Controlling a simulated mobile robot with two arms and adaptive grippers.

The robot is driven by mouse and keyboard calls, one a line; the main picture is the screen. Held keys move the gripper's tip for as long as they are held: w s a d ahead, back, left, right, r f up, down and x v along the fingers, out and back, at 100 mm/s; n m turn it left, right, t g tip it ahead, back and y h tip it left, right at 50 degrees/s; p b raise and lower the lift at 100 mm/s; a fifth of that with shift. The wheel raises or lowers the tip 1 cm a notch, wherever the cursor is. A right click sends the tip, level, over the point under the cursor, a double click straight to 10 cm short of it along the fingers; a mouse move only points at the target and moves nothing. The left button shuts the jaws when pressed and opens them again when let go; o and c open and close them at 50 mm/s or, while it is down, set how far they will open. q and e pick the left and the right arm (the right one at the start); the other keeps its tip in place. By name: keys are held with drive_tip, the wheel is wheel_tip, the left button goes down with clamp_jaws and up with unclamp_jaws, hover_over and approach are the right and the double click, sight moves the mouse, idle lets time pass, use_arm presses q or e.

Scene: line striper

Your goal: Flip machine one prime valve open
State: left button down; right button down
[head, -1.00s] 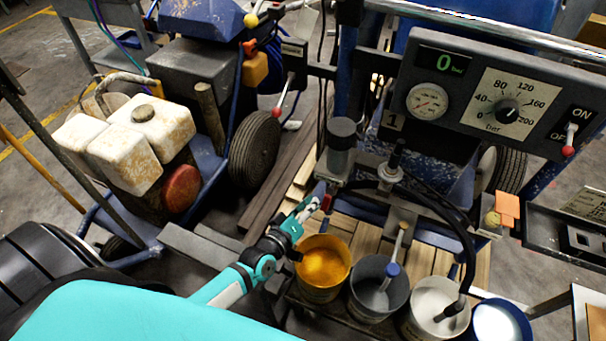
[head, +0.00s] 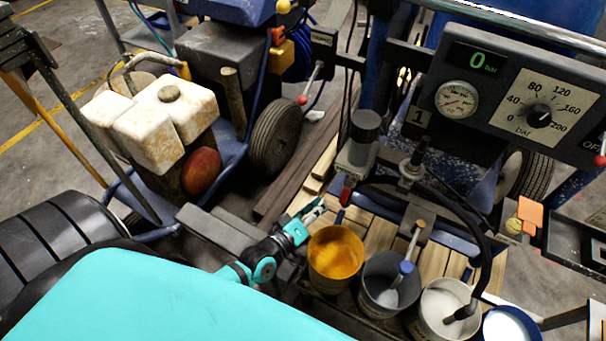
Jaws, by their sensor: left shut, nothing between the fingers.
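A small red-tipped part (head: 347,188), which looks like the prime valve handle, hangs under the grey cylinder (head: 363,140) on the machine's front. Its exact position is too small to tell. My left gripper (head: 317,209) is shut and empty, just left of and below the red part, with a small gap in the picture. It is above and left of the bucket of orange-yellow paint (head: 336,254). My right gripper is out of view.
A grey bucket (head: 388,285), a white-paint bucket (head: 445,308) with a hose and a blue bucket (head: 508,325) stand to the right. The panel reads 0 bar. A second machine with white tanks (head: 165,120) stands left.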

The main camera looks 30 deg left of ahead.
use_arm(q)
drive_tip(key=v, duration=0.7)
drive_tip(key=shift+s, duration=0.15)
